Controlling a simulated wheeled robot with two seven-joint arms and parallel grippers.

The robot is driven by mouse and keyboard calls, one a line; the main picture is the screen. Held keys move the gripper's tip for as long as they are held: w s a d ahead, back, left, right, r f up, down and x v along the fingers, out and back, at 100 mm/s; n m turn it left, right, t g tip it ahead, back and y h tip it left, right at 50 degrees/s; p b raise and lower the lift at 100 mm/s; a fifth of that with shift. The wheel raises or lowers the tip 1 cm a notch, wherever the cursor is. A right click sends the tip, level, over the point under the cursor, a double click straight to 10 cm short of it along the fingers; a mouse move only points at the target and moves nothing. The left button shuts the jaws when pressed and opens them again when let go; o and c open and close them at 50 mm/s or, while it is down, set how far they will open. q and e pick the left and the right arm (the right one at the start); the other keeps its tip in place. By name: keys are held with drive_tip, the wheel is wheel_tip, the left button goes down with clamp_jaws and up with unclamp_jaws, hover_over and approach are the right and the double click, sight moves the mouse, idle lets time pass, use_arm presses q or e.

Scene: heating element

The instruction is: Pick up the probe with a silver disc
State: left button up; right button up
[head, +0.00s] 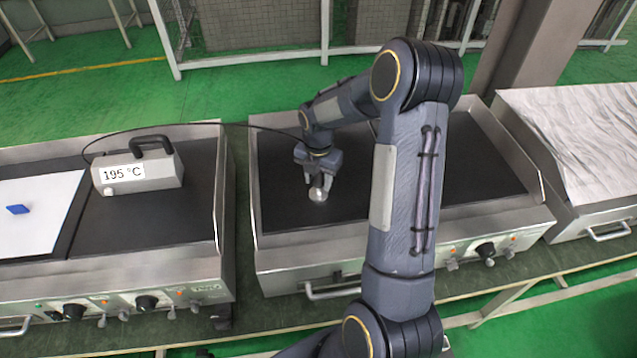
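The probe with a silver disc (318,194) is at the dark plate of the middle griddle (290,212), its disc facing down. I cannot tell whether the disc touches the plate. My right gripper (319,178) points down from above, with its fingers closed around the upper part of the probe, which they mostly hide. A thin black cable runs from a grey temperature meter (160,174) reading 195 °C towards the probe, passing behind my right wrist. My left gripper is not in view.
The meter stands on the left griddle (105,225), beside a white sheet (40,220) with a small blue object (17,209) on it. A right-hand griddle (590,135) has a pale, streaked top. My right arm hides part of the middle griddle. Its plate is bare left and right of the arm.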

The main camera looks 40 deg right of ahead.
clamp_jaws()
drive_tip(key=shift+r, duration=0.15)
